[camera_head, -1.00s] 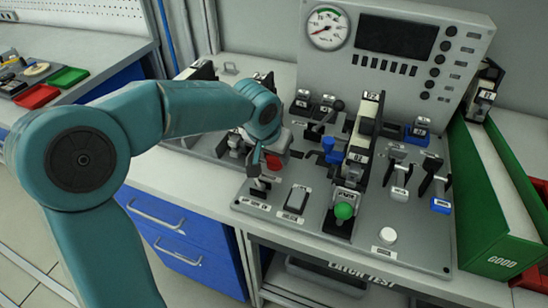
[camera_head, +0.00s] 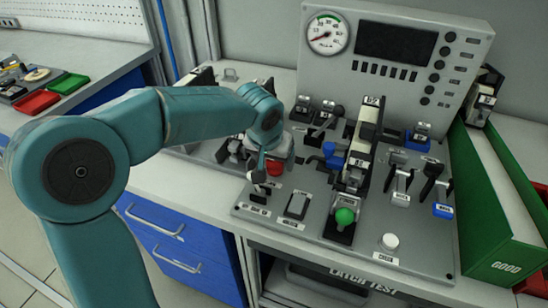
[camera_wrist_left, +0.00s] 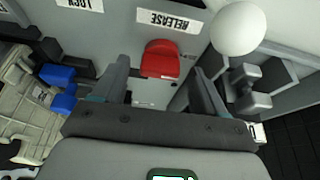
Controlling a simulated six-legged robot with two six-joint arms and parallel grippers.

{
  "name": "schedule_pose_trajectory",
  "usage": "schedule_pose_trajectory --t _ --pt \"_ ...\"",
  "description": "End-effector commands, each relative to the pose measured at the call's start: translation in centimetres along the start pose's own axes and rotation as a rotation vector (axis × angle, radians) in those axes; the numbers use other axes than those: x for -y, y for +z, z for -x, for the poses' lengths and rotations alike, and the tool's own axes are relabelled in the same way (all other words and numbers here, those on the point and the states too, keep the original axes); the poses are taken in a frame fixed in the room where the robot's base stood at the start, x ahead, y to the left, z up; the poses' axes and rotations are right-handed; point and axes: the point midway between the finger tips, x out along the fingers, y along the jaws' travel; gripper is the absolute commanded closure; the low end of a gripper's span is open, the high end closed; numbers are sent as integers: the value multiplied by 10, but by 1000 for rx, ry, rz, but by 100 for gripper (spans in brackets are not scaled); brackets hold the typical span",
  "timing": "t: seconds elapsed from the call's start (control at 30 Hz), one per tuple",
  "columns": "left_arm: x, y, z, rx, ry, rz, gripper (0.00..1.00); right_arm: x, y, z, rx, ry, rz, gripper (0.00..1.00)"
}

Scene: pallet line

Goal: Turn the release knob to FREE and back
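The release knob (camera_wrist_left: 160,60) is a small red piece below an upside-down RELEASE label (camera_wrist_left: 169,19) in the left wrist view. A LOCK label (camera_wrist_left: 80,4) shows at the upper left there. The red knob also shows in the head view (camera_head: 274,167), partly hidden by my wrist. My left gripper (camera_wrist_left: 162,69) is open, with one finger on each side of the knob in the wrist view and a gap on both sides. In the head view it (camera_head: 261,160) points down over the panel. I cannot read the knob's setting. My right gripper is out of view.
The test panel (camera_head: 300,232) carries several levers and switches, a green ball (camera_head: 344,216) and a white button (camera_head: 390,241). A gauge (camera_head: 328,34) stands behind. A green GOOD bin (camera_head: 493,262) is at the right. A white ball (camera_wrist_left: 238,28) shows close to the right finger.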

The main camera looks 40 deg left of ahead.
Motion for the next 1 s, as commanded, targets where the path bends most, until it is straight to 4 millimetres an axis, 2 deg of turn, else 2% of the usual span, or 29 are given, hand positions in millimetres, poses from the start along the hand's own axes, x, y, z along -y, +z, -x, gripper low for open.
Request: schedule_pose_trajectory --t 0.17,0.27,0.7,0.83,1.0 --pt "0 0 3 -1 0 -1 28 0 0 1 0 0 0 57" --pt "0 -1 16 -3 1 -2 28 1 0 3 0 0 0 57" --pt "-1 -2 128 -4 2 -1 28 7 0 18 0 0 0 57" --pt "0 -1 149 -2 2 -1 28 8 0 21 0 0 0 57" --pt "0 0 162 -1 1 -1 28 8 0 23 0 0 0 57"
